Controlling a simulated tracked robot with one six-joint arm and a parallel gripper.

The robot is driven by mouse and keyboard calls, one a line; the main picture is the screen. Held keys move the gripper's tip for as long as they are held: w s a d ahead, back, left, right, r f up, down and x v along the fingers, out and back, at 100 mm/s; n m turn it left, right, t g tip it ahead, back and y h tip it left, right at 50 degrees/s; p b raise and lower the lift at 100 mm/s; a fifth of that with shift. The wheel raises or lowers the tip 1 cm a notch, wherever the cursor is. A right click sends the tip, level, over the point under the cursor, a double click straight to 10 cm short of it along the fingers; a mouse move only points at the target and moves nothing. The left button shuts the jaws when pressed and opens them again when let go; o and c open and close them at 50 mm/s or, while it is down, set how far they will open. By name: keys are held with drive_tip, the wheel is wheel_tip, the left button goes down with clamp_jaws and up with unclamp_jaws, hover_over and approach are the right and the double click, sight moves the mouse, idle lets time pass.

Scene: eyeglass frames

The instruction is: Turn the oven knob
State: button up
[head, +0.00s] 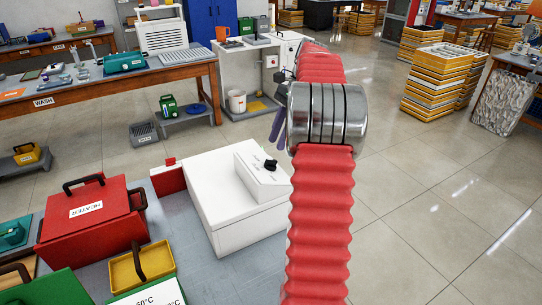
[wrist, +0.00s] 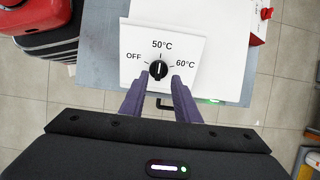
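The oven is a white box (head: 222,203) on a grey-blue bench in the head view, with a raised panel on top. Its small black knob (head: 270,165) sits on that panel. In the wrist view the knob (wrist: 158,69) is on a white plate (wrist: 190,45) marked OFF, 50°C and 60°C, and its white mark points up towards 50°C. My gripper (wrist: 158,80) is open, with its two purple fingers apart and the knob at the gap between their tips. Contact is not visible. In the head view the purple fingers (head: 278,126) show partly behind my wrist.
A red HEATER box (head: 95,218) with black handles stands left of the oven. A yellow tray (head: 142,268) and a green box with a temperature label (head: 50,290) are in front of it. A small red part (head: 170,161) is at the bench's back edge. Open floor lies to the right.

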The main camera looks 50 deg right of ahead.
sight(270, 164)
drive_tip(key=x, duration=0.6)
drive_tip(key=shift+a+f, duration=0.1)
drive_tip(key=shift+f, duration=0.2)
clamp_jaws()
